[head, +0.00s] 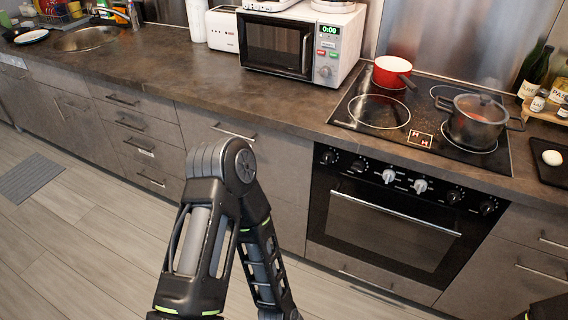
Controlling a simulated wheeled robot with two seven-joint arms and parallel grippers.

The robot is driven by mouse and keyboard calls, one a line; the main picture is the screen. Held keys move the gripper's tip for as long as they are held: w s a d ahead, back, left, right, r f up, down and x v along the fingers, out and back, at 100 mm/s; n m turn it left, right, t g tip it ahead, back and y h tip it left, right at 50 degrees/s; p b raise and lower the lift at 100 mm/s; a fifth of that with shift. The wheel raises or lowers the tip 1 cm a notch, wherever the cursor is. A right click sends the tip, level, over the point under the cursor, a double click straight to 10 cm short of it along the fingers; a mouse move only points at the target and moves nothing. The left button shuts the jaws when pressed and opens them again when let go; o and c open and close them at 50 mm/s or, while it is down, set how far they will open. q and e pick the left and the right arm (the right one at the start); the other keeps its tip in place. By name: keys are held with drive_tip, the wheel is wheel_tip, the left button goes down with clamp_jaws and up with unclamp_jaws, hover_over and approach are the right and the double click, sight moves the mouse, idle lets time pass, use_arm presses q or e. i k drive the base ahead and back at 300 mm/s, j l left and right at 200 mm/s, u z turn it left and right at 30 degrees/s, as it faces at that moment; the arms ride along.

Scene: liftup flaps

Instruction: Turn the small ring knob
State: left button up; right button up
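A row of knobs runs along the top of the black oven front (335,205), with two silver ones (389,176) (420,186) in the middle and dark ones on either side. I cannot tell which is the small ring knob. The glass cooktop (345,118) above has several marked rings. A red pan (392,71) stands on the back left and a lidded pot (475,121) on the front right. My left arm rises bent in the middle foreground, its lower end leaving the bottom edge. Neither gripper is in view.
A microwave (272,44) with its own knob stands left of the cooktop, beside a toaster (222,29). Bottles and jars stand on a wooden stand at the right, near a dark board (548,171) with an egg.

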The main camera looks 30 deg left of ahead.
sight(357, 165)
drive_tip(key=u, duration=0.35)
drive_tip(key=z, duration=1.6)
drive_tip(key=k+j, duration=0.4)
